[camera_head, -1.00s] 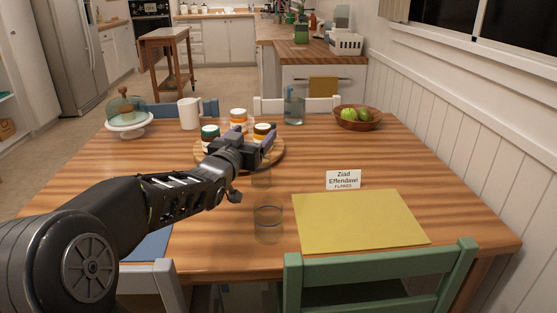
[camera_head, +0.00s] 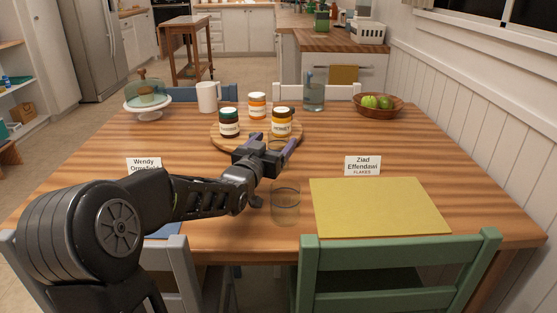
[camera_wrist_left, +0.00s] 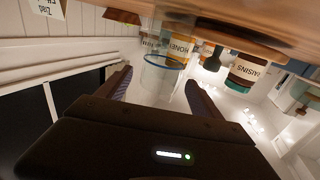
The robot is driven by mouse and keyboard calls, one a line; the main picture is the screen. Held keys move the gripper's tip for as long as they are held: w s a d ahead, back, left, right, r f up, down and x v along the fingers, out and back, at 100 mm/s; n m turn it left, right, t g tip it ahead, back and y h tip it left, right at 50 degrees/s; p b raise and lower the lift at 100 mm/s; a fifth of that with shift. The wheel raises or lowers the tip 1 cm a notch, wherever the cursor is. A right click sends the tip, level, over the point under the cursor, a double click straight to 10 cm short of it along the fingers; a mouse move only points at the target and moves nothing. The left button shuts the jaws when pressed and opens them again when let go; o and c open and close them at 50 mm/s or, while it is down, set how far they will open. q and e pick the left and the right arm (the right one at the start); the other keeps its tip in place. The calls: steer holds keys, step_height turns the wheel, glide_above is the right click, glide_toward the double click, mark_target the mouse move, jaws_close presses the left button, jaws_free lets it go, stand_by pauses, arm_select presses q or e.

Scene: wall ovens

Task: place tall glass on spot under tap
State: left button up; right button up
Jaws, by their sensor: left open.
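My left gripper (camera_head: 273,143) is open, low over the table just in front of the round wooden board. In the left wrist view, which is upside down, a clear glass (camera_wrist_left: 160,77) shows between the open fingers (camera_wrist_left: 158,84), in front of the honey jar. I cannot tell whether it is fully between the fingers. In the head view this glass is mostly hidden by the gripper. Another clear glass (camera_head: 285,204) stands nearer, left of the yellow placemat. The tap and the spot under it cannot be made out. My right gripper is not in view.
A bluish glass vessel (camera_head: 314,93) and fruit bowl (camera_head: 378,107) stand behind.

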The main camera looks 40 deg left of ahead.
mark_target(282, 133)
arm_select(q)
steer(key=shift+w+a, duration=0.1)
steer(key=shift+w, duration=0.15)
steer(key=b+x, duration=0.1)
steer(key=x, duration=0.4)
steer(key=shift+w+a, duration=0.1)
steer(key=shift+w, duration=0.3)
steer(key=shift+c, duration=0.2)
jaws_close()
stand_by(0.8)
steer(key=shift+r, duration=0.1)
